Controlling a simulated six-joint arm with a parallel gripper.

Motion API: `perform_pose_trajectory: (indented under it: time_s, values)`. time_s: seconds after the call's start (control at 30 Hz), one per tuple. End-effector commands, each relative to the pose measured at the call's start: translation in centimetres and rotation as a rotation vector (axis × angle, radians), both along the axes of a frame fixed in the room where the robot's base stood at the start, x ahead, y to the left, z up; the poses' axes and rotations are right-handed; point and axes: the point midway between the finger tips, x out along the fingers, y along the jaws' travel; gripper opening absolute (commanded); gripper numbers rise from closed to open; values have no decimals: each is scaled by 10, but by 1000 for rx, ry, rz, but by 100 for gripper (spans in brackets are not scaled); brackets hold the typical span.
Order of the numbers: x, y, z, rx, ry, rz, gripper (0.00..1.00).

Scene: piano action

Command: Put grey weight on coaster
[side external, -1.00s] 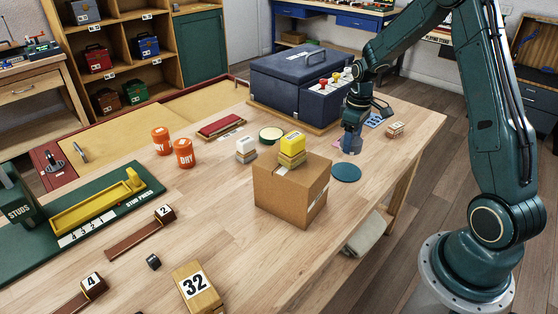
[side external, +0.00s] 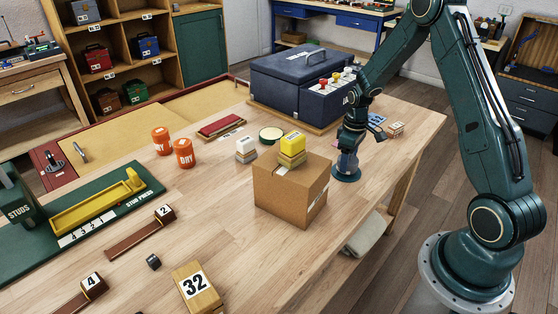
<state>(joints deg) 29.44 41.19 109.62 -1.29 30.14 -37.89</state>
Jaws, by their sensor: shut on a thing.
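My gripper (side external: 349,152) points down near the right side of the workbench and is shut on the grey weight (side external: 346,164). The weight is a small grey cylinder, upright, its upper part covered by the gripper. I cannot tell whether the weight's base touches the coaster.
A cardboard box (side external: 288,192) with a yellow block (side external: 292,143) on top stands just left of the coaster. A big dark blue case (side external: 302,72) stands behind. A small wooden block (side external: 396,130) lies to the right. The bench's right edge is close.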

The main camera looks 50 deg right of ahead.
Motion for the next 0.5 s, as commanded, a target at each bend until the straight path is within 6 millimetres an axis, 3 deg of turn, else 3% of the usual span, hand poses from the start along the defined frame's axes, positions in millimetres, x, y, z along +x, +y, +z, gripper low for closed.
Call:
perform_pose_trajectory:
  time_s: [0.5]
  values:
    - [1,0,-9,-2,-2,0,4]
